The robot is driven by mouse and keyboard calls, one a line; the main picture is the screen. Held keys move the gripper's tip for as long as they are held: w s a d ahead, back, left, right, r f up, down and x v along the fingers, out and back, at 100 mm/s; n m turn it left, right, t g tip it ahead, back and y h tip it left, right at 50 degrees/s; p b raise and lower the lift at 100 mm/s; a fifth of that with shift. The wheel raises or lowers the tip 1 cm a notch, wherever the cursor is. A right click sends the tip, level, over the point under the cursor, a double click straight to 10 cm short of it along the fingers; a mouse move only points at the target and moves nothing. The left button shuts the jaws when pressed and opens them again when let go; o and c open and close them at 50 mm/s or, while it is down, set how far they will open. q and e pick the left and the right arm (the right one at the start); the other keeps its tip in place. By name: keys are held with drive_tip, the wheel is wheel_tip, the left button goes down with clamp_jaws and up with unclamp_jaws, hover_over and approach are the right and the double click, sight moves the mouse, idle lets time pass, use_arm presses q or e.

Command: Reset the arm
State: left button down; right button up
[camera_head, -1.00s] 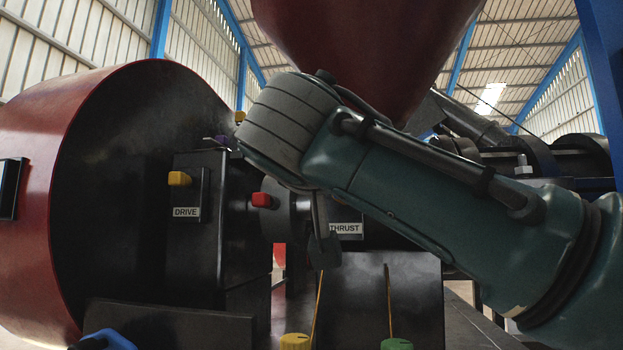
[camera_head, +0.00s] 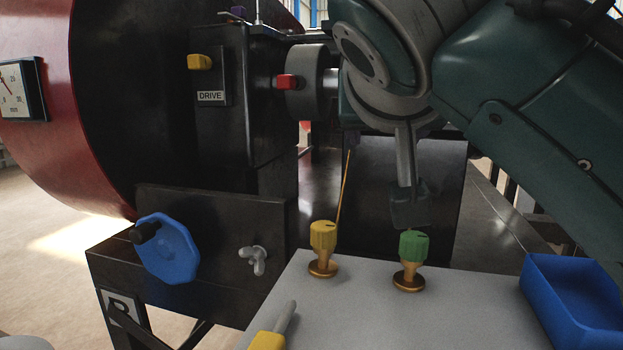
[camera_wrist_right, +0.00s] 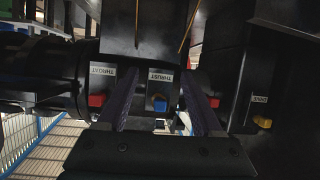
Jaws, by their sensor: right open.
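My right arm comes in from the upper right in the head view. Its gripper (camera_head: 408,208) hangs down, seen side-on, above the green knob (camera_head: 413,246) and in front of the black press body. In the right wrist view, the two dark fingers of the gripper (camera_wrist_right: 160,95) stand wide apart with nothing held between them. Behind them is a blue switch (camera_wrist_right: 157,103) under a THRUST label, with a red switch (camera_wrist_right: 98,99) beside it. My left gripper is not in view.
A grey table carries the green knob, a yellow knob (camera_head: 323,240) and a blue tray (camera_head: 540,310) at right. A blue handwheel (camera_head: 168,250) and wing nut (camera_head: 254,260) are at left. The DRIVE box (camera_head: 208,100) with its yellow switch stands behind, beside the red drum (camera_head: 45,150).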

drive_tip(key=s+d+r+n+g+y+p, duration=0.1)
drive_tip(key=s+d+r+g+p, duration=0.2)
drive_tip(key=s+p, duration=0.7)
drive_tip(key=s+d+r+n+g+y+p, duration=0.15)
drive_tip(key=s+d+g+p, duration=0.25)
drive_tip(key=s+p, duration=0.6)
drive_tip(key=s+d+r+n+g+p, duration=0.1)
drive_tip(key=s+d+r+g+p, duration=0.2)
drive_tip(key=s+p, duration=0.7)
use_arm(q)
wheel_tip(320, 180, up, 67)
drive_tip(key=p, duration=3.3)
use_arm(e)
drive_tip(key=w+r+v, duration=0.1)
drive_tip(key=w+v, duration=0.2)
drive_tip(key=v, duration=1.4)
drive_tip(key=w+r+v, duration=0.1)
drive_tip(key=w+v, duration=0.3)
drive_tip(key=v, duration=1.4)
drive_tip(key=shift+d+r, duration=0.2)
drive_tip(key=shift+r, duration=0.1)
